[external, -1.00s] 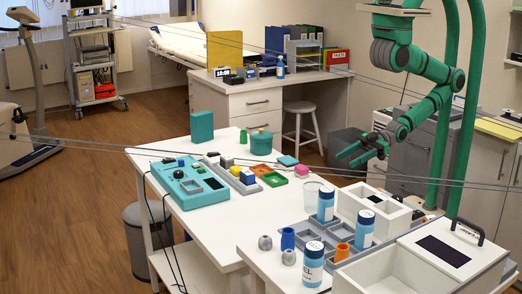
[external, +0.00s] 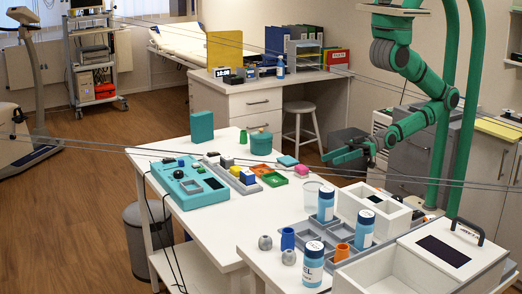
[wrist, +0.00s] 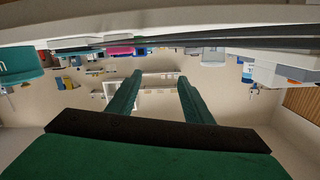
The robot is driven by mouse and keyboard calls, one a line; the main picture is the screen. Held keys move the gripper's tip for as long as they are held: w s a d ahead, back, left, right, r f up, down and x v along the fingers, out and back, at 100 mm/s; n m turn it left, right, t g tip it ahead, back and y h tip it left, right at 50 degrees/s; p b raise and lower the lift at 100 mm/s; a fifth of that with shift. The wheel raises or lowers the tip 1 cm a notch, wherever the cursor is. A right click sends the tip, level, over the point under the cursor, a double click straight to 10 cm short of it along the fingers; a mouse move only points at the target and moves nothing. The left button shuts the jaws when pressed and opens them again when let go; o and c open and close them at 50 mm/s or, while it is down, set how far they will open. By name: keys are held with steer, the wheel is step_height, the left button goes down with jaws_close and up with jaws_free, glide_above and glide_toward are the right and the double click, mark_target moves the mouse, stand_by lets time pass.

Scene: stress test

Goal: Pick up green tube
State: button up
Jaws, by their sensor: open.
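A small upright green piece (external: 243,136), which looks like the green tube, stands at the back of the white table next to the teal round pot (external: 261,142). My gripper (external: 326,157) hangs in the air beyond the table's right edge, well to the right of the green piece and apart from it. In the wrist view my gripper (wrist: 160,76) has its two green fingers spread with nothing between them. I cannot make out the green tube in the wrist view.
A teal box (external: 202,127) stands left of the green piece. Blue-labelled bottles (external: 325,204) and white bins (external: 372,210) crowd the front right table.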

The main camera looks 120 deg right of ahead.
steer(key=w+d+r+m+t+h, duration=0.1)
steer(key=w+d+r+m, duration=0.1)
steer(key=w+d+m, duration=0.3)
steer(key=w+d+r+m+t+h, duration=0.1)
steer(key=w+d+r+m, duration=0.1)
steer(key=w, duration=0.6)
steer(key=w+d+r+m+t+h, duration=0.1)
steer(key=w+d+r+m, duration=0.25)
steer(key=w, duration=0.25)
steer(key=w+d+r+m+h, duration=0.1)
steer(key=w+d+r+m, duration=0.15)
steer(key=d, duration=0.55)
steer(key=w+d+r+m+h, duration=0.1)
steer(key=d+r+m+h, duration=0.2)
steer(key=d, duration=0.5)
steer(key=s+d+m+g+h, duration=0.1)
steer(key=s+d+m, duration=0.4)
steer(key=s+d, duration=0.45)
steer(key=s+d+m+g, duration=0.1)
steer(key=s+d+m, duration=0.45)
steer(key=d, duration=0.65)
steer(key=m+g+y, duration=0.5)
steer(key=m, duration=0.5)
glide_toward(244, 134)
steer(key=d, duration=0.2)
steer(key=shift+n, duration=0.25)
steer(key=x, duration=0.9)
steer(key=shift+w+a+f, duration=0.2)
steer(key=shift+f, duration=0.3)
